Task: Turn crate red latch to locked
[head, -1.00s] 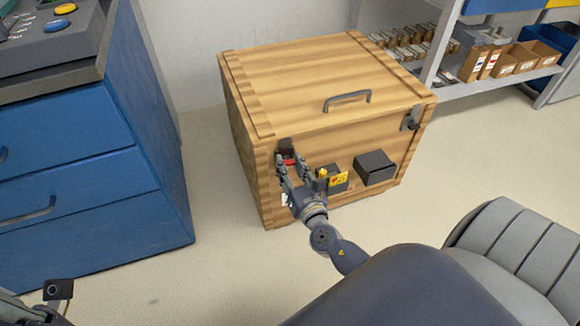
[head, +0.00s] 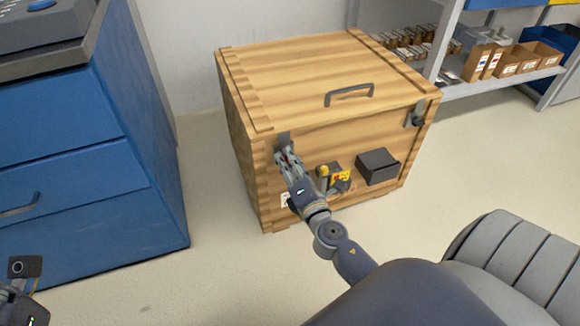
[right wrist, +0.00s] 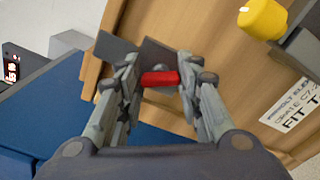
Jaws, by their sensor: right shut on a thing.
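The wooden crate (head: 330,130) stands on the floor with its lid down. Its red latch handle (right wrist: 160,78) is at the upper left of the front face, beside a dark grey latch plate (right wrist: 158,56). My right gripper (head: 284,157) reaches the latch from the front. In the right wrist view my right gripper (right wrist: 160,73) is shut on the red handle, one finger at each end. The fingers hide most of the handle in the head view. Only a part of my left arm shows at the lower left of the head view; its fingers are out of sight.
A yellow knob (head: 323,171) and a dark box (head: 377,166) stick out of the crate's front, right of my gripper. Another latch (head: 417,115) is at the upper right. A blue cabinet (head: 80,130) stands left and a shelf (head: 505,80) behind right. Floor between is clear.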

